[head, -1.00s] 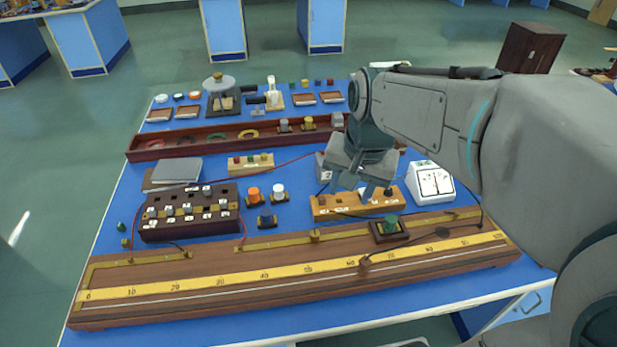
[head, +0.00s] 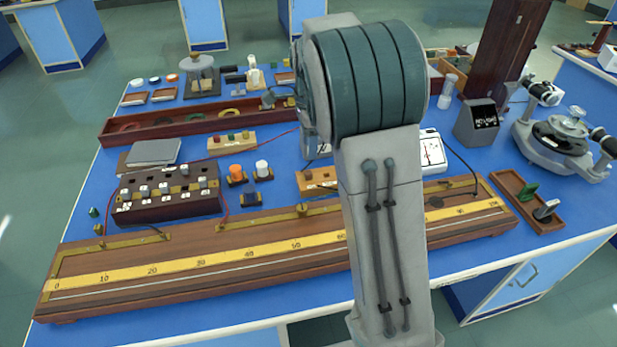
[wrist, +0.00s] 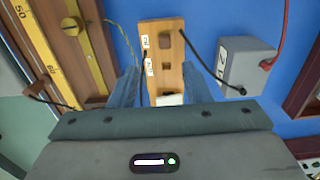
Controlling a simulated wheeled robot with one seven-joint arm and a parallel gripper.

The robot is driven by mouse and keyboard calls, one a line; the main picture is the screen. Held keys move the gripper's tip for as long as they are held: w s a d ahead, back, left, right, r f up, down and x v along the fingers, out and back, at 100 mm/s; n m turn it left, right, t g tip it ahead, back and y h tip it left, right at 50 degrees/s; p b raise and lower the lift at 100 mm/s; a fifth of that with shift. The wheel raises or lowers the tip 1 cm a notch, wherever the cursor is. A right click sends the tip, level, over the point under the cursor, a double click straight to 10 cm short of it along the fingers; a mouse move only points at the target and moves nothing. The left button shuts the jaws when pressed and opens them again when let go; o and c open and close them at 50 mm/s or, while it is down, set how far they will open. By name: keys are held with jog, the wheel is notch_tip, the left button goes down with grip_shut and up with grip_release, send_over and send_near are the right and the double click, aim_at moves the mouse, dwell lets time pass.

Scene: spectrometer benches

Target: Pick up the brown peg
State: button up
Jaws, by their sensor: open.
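My gripper (wrist: 160,72) is open, its two blue-grey fingers on either side of a pale wooden block (wrist: 153,84). The block has labels and two brown square spots on its top. The farther one (wrist: 165,42) may be the brown peg, but I cannot tell a peg from a hole here. A white piece (wrist: 169,99) shows at the near end, partly hidden by the gripper body. Nothing is visibly held. In the head view, my arm hides the gripper and most of the wooden block (head: 315,181).
A long wooden ruler board (head: 200,266) lies along the front. A dark plug box (head: 170,195) stands left. A grey box with a black cable (wrist: 248,66) is right of the block in the wrist view. A white meter (head: 432,150) and an optical instrument (head: 560,140) are farther right.

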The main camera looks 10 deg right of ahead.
send_over(310, 172)
jog(key=f, duration=0.4)
jog(key=shift+s+a+f, duration=0.15)
jog(key=shift+s, duration=0.2)
jog(key=shift+w+f, duration=0.2)
jog(key=shift+f, duration=1.1)
jog(key=shift+w+f, duration=0.15)
jog(key=shift+f, duration=1.1)
grip_shut()
